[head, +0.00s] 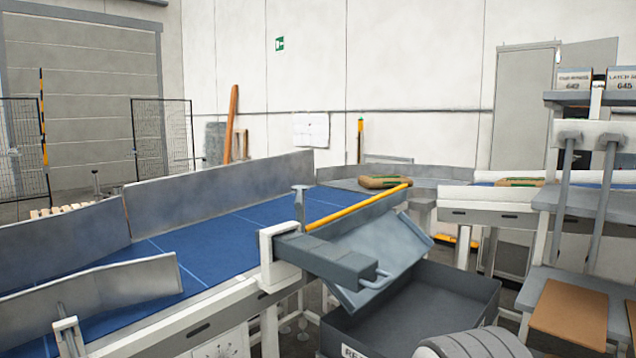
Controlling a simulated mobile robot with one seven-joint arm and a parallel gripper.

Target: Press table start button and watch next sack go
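A brown sack with green marking (384,182) lies on the grey curved section at the far end of the blue belt table (215,243). A second brown sack (520,182) lies on the white-sided conveyor (487,197) at the right, partly hidden. I cannot make out a start button on the table. A pale panel with small markings (222,343) shows under the table's near side, cut off by the bottom edge. My gripper is not in view. A grey ribbed rounded part at the bottom right may be my arm.
A yellow bar (358,207) runs beside the belt above a tilted grey chute (385,255). A dark open bin (455,283) stands below it. A grey shelf rack (570,200) stands right. Mesh fence panels (160,135) stand at the back left.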

